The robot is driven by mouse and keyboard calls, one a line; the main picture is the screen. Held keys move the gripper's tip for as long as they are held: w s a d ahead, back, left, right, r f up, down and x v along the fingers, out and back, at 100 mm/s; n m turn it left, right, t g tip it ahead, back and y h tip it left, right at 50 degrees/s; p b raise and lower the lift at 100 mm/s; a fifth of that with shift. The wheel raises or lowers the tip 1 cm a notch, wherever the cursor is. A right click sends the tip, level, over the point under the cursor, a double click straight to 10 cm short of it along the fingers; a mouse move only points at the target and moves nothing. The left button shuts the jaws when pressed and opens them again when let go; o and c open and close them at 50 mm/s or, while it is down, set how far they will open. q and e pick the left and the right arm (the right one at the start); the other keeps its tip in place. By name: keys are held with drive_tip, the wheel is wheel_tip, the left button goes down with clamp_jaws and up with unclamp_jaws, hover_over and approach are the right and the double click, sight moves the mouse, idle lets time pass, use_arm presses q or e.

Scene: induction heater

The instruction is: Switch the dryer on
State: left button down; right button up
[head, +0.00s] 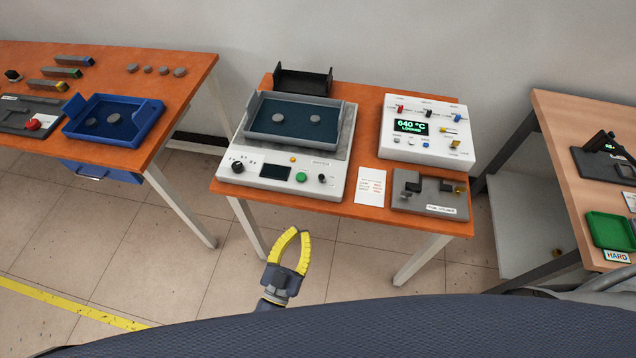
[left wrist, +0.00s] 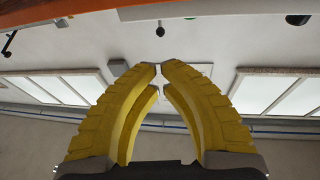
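The device I take to be the dryer (head: 238,175) is a white benchtop unit on the middle orange table. Its front panel has a dark display (head: 276,173), a green button (head: 302,177), a small orange button (head: 293,159) and black knobs, one of them (head: 322,178) near the right end. Its small labels are unreadable. My left gripper (head: 299,231) is in front of the table, apart from the panel and holding nothing. Its yellow fingers bow together at the tips in the left wrist view (left wrist: 160,66); I cannot tell whether they touch. My right gripper is not in view.
A grey-walled tray (head: 259,132) with two discs sits on the unit. Right of it are a white controller (head: 396,151) reading 640 °C, a paper card (head: 371,186) and a grey fixture (head: 412,202). Side tables flank a floor gap; the space before the panel looks clear.

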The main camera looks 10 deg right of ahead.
sight(320, 175)
use_arm(q)
drive_tip(key=shift+r, duration=0.15)
idle(0.3)
drive_tip(key=x, duration=1.4)
drive_tip(key=shift+a, duration=0.1)
drive_tip(key=shift+w+d+r, duration=0.2)
drive_tip(key=shift+w+r, duration=0.3)
drive_tip(key=shift+w, duration=0.05)
idle(0.6)
drive_tip(key=shift+w+r, duration=0.1)
drive_tip(key=shift+x, duration=0.9)
drive_tip(key=shift+a, duration=0.1)
drive_tip(key=shift+r, duration=0.1)
